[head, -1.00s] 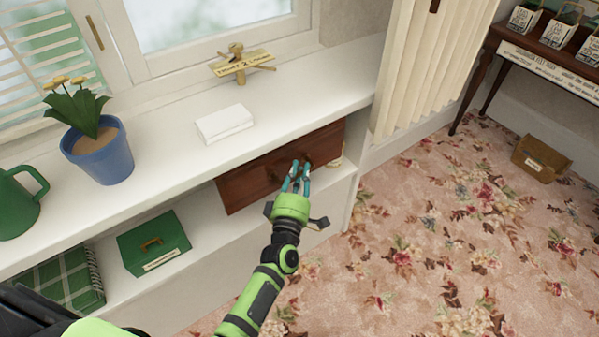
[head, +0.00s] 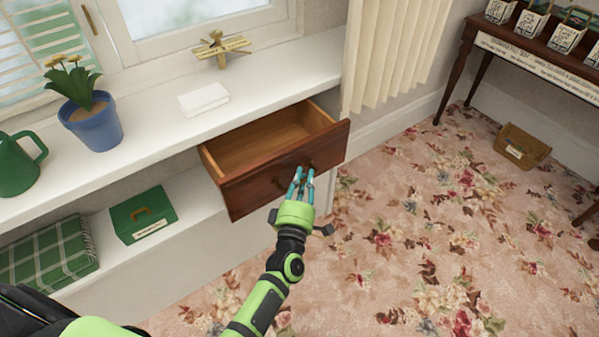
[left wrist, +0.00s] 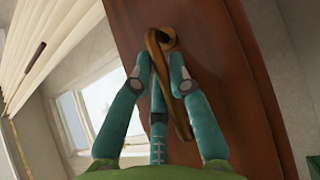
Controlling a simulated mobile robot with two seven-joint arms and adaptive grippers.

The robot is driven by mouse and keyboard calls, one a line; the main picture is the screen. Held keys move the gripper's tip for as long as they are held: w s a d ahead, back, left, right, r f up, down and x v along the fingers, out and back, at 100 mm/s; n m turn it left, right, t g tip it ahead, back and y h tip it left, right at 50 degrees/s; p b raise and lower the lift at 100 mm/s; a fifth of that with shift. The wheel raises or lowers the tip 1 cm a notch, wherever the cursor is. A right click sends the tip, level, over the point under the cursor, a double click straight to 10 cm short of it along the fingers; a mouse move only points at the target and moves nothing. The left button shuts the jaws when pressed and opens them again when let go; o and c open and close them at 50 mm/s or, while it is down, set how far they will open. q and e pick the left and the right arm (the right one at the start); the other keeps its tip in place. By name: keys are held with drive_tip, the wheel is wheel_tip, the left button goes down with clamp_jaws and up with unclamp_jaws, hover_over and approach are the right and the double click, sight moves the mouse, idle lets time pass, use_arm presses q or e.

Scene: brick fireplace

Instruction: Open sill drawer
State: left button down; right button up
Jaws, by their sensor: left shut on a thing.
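The sill drawer (head: 245,190) is dark reddish wood and stands pulled out from under the white window sill, its pale wooden inside showing and looking empty. My left gripper (head: 303,176) is at the right part of the drawer front, shut on the drawer handle. In the left wrist view the brown curved handle (left wrist: 158,50) passes between the teal fingers of the left gripper (left wrist: 158,75), against the drawer front (left wrist: 215,60).
The sill (head: 150,125) holds a blue flowerpot (head: 92,125), a green watering can (head: 18,165), a white stack (head: 203,98) and a model plane (head: 222,48). A green box (head: 143,214) sits on the lower shelf. Floral carpet (head: 420,230) lies clear in front.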

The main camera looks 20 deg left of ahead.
use_arm(q)
drive_tip(key=shift+d, duration=0.15)
drive_tip(key=shift+f, duration=0.1)
drive_tip(key=c, duration=1.4)
unclamp_jaws()
drive_tip(key=shift+a, duration=0.2)
drive_tip(key=shift+w, duration=0.1)
drive_tip(key=shift+s, duration=0.3)
drive_tip(key=s, duration=0.3)
drive_tip(key=s+d+f, duration=0.1)
drive_tip(key=s, duration=0.7)
drive_tip(key=shift+s+d+f, duration=0.15)
drive_tip(key=shift+f, duration=0.1)
use_arm(e)
drive_tip(key=shift+w+a, duration=0.25)
drive_tip(key=shift+a, duration=0.2)
